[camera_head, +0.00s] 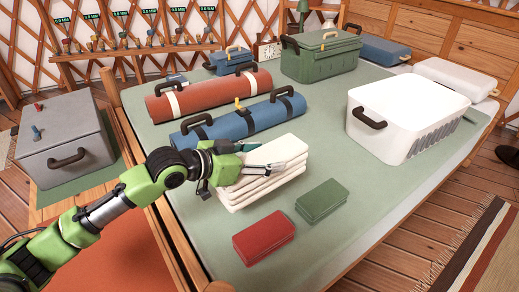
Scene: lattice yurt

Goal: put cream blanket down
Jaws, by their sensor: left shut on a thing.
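The cream blanket (262,189) is a folded, layered stack near the middle of the green-covered table (385,215). My left gripper (268,158) reaches in from the left and is shut on the upper part of the blanket. The blanket is level and lies at or just above the table top; I cannot tell whether its underside touches. Part of its left side is hidden behind the gripper. My right gripper is not in view.
A red folded item (263,238) and a green one (321,200) lie in front. A blue roll (238,121) and a red roll (208,95) lie behind. A white basket (405,120) stands right, a green case (321,57) at the back. The table's front right is clear.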

